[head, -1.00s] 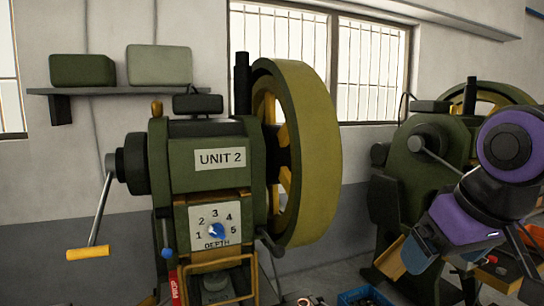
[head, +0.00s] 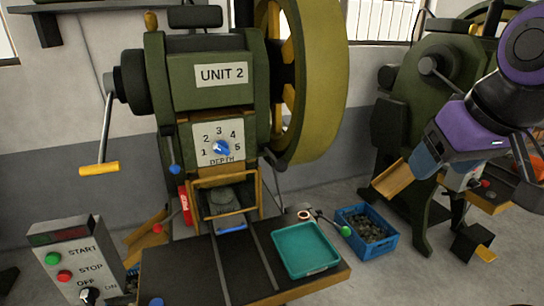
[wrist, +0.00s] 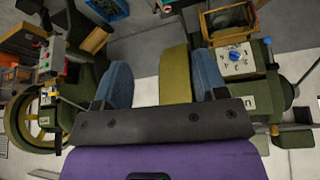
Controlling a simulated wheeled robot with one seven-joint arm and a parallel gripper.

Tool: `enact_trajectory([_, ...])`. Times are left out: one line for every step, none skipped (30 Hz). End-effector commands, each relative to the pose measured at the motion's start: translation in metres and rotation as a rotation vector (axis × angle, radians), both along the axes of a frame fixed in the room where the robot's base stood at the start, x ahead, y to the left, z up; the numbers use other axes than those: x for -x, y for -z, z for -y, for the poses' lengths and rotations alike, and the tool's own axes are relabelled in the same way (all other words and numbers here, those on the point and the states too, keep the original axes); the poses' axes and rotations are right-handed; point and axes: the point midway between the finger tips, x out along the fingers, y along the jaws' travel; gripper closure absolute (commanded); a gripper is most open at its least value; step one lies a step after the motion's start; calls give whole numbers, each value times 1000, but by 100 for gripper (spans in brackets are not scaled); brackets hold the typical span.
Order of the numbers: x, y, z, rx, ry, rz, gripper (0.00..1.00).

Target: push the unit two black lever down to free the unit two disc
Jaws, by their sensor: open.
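Unit two is a green press (head: 225,95) labelled UNIT 2, left of centre in the head view. Its large olive-yellow wheel disc (head: 325,80) stands upright on its right side. A black lever-like arm (head: 271,159) shows low beside the wheel; I cannot tell for certain that it is the named lever. My gripper (head: 428,152) is raised to the right of the wheel, apart from it, open and empty. In the wrist view its blue fingers are spread, and the wheel's rim (wrist: 175,75) shows between them, beyond the fingertips.
The press table (head: 190,270) holds a teal tray (head: 305,250). A blue crate (head: 368,230) stands on the floor to the right, and a control box (head: 75,258) is at left. Another green press (head: 430,100) stands behind my arm. Levers with coloured knobs stick out around unit two.

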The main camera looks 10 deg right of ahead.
Motion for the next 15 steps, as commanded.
enact_trajectory([0, 0, 0, 0, 0, 0, 46])
enact_trajectory([0, 0, 0, 0, 0, 0, 53])
enact_trajectory([0, 0, 0, 0, 0, 0, 63])
enact_trajectory([0, 0, 0, 0, 0, 0, 70])
enact_trajectory([0, 0, 0, 0, 0, 0, 76])
enact_trajectory([0, 0, 0, 0, 0, 0, 86])
enact_trajectory([0, 0, 0, 0, 0, 0, 92])
enact_trajectory([0, 0, 0, 0, 0, 0, 99])
enact_trajectory([0, 0, 0, 0, 0, 0, 100])
enact_trajectory([0, 0, 0, 0, 0, 0, 100])
enact_trajectory([0, 0, 0, 0, 0, 0, 100])
enact_trajectory([0, 0, 0, 0, 0, 0, 100])
enact_trajectory([0, 0, 0, 0, 0, 0, 100])
enact_trajectory([0, 0, 0, 0, 0, 0, 100])
enact_trajectory([0, 0, 0, 0, 0, 0, 100])
